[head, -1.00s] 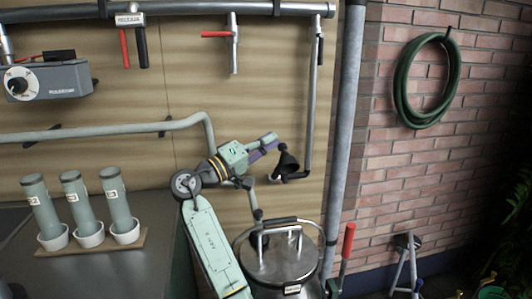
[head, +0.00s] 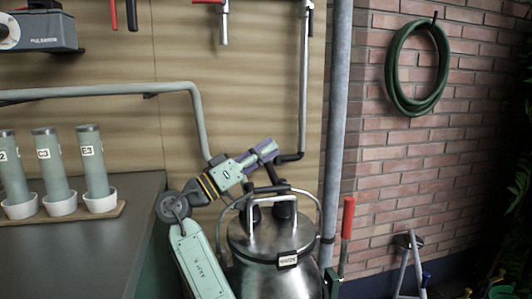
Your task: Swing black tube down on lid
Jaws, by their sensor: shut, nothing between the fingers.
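The black tube (head: 285,208) hangs below the elbow of a vertical metal pipe (head: 303,90). Its flared black end is low over the lid, behind the handle bars. I cannot tell whether it touches the lid. My gripper (head: 273,148) has purple fingers, shut and empty, beside the elbow and above the handle. It hides part of the tube's upper end.
A second dark pipe end (head: 254,213) is over the lid's left side. Three labelled cylinders (head: 92,160) stand in white cups on the counter (head: 95,245) at left. A thick grey post (head: 337,120) and a red-handled lever (head: 348,218) stand right of the churn. A green hose (head: 393,75) hangs on the brick wall.

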